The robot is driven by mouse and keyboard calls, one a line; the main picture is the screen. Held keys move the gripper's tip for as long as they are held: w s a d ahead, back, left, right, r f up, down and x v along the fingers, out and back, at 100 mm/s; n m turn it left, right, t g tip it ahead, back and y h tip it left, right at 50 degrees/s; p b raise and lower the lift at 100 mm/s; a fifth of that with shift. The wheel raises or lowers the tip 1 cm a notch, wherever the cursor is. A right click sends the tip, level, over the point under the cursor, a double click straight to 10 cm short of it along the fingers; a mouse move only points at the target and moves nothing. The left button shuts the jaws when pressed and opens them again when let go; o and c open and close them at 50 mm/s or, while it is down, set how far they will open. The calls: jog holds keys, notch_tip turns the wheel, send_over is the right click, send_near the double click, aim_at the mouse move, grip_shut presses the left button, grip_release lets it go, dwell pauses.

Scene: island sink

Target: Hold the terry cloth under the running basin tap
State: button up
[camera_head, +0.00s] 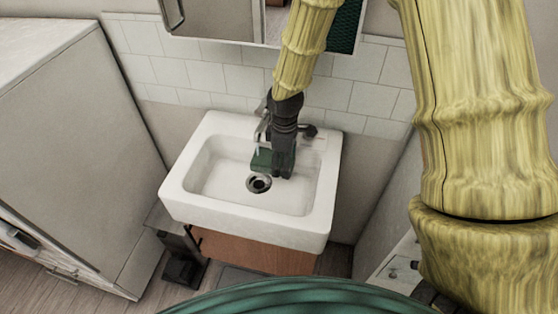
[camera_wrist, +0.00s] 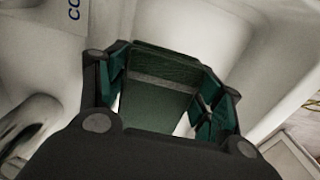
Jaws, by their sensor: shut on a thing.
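My gripper (camera_head: 281,168) points down into the basin and is shut on the cloth. In the wrist view the green cloth (camera_wrist: 158,105) lies between the dark fingers of my gripper (camera_wrist: 165,75). The tap (camera_head: 263,130) is at the back of the white basin (camera_head: 200,203), partly hidden by my gripper. A thin pale streak drops from the tap toward the cloth and looks like water, but it is too small to be sure.
The dark drain (camera_head: 259,183) is in the basin floor. A mirror cabinet (camera_head: 215,20) hangs above the tiled wall (camera_head: 245,78). A tall pale cabinet (camera_head: 70,140) stands at the left. The front of the basin is clear.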

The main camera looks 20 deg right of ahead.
jog(key=s+a, duration=0.4)
jog(key=s, duration=0.2)
jog(key=shift+s+a+p, duration=0.15)
jog(key=shift+s+p, duration=0.2)
jog(key=shift+p, duration=0.05)
dwell(0.5)
dwell(0.9)
jog(key=shift+r, duration=0.15)
jog(key=s+a+r+p, duration=0.2)
jog(key=s+r+p, duration=0.1)
jog(key=s, duration=0.1)
jog(key=shift+a+r+p, duration=0.35)
jog(key=shift+r+p, duration=0.05)
dwell(0.5)
jog(key=shift+s+d, duration=0.1)
jog(key=shift+s, duration=0.05)
dwell(0.5)
